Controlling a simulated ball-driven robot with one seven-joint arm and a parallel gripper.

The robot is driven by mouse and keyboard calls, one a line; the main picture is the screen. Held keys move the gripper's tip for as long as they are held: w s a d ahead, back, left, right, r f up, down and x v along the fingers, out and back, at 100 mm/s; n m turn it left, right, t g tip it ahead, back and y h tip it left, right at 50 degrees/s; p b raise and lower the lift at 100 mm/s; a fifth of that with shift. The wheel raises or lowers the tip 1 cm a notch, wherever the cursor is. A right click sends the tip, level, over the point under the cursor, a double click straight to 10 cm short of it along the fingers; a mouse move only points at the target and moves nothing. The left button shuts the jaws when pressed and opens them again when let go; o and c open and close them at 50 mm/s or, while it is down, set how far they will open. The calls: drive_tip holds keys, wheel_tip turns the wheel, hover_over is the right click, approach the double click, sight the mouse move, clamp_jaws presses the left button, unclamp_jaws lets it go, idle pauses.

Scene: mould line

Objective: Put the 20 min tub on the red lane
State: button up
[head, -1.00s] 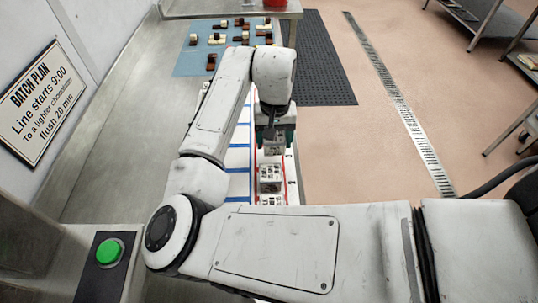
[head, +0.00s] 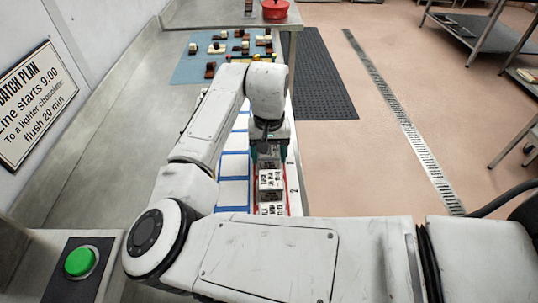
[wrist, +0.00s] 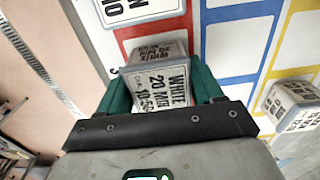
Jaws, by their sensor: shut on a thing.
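In the wrist view, my gripper (wrist: 162,90) has its green fingers shut on a white tub (wrist: 165,92) whose label reads "WHITE 20 MIN 10:50". A red-edged cell of the red lane (wrist: 122,34) shows just beyond this tub. I cannot tell whether the tub touches the board. In the head view, my gripper (head: 268,150) is over the red lane, behind two white tubs standing in a row, the farther one (head: 270,181) and the nearer one (head: 272,208). The held tub is mostly hidden there by the gripper.
In the wrist view, one tub (wrist: 138,8) stands at the top edge and another (wrist: 290,106) at the right. The blue lane (wrist: 240,12) looks empty beside the red one. A blue mat with chocolate pieces (head: 205,68) and a red pot (head: 275,9) are farther back.

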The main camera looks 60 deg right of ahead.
drive_tip(key=shift+f, duration=0.15)
drive_tip(key=o, duration=1.1)
wheel_tip(320, 180, up, 12)
drive_tip(key=shift+r+b, duration=0.15)
drive_tip(key=shift+b, duration=0.25)
